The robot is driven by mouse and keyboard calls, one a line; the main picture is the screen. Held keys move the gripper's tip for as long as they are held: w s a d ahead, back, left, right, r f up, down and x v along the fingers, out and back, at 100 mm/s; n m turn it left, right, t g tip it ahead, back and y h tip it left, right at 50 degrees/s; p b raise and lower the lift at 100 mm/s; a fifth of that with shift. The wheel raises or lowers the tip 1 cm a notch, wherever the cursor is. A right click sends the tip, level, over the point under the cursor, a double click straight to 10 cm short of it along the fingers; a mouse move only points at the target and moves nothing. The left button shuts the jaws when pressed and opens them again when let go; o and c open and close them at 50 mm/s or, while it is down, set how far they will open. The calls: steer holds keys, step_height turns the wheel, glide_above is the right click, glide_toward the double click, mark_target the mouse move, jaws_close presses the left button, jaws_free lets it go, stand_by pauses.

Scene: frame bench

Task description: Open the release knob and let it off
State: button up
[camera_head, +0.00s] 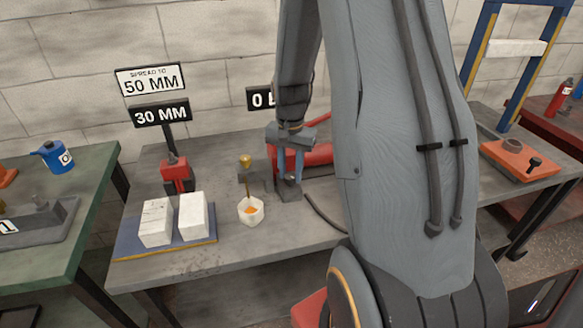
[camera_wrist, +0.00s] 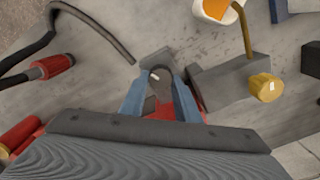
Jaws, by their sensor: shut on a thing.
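My gripper (camera_head: 287,180) reaches down over the bench beside a red cylinder (camera_head: 310,155). In the wrist view, its two blue fingers (camera_wrist: 158,78) are closed around a dark round knob (camera_wrist: 160,86) with a small white mark on top. The knob stands on a grey block, and the fingers hide its sides. A grey fitting with a brass knob (camera_head: 246,160) is just to the left in the head view. Its brass pipe points down into a white cup (camera_head: 250,216) holding something orange.
Two white blocks (camera_head: 155,222) stand close together on a blue plate (camera_head: 135,244). Signs reading "SPREAD TO 50 MM" (camera_head: 150,80) and "30 MM" (camera_head: 161,113) stand above a red device (camera_head: 177,174). A dark hose (camera_wrist: 105,30) curves close to my gripper. My arm hides part of the bench.

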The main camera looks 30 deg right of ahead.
mark_target(289, 175)
steer(key=n+p, duration=0.2)
steer(key=n, duration=0.2)
steer(key=shift+r+n, duration=0.1)
steer(key=shift+n, duration=0.2)
steer(key=shift+w+a+n+p, duration=0.1)
steer(key=shift+n+p, duration=0.95)
steer(key=shift+n, duration=1.45)
steer(key=o, duration=1)
steer(key=shift+o, duration=0.2)
steer(key=shift+r+b, duration=0.65)
steer(key=shift+r, duration=3.2)
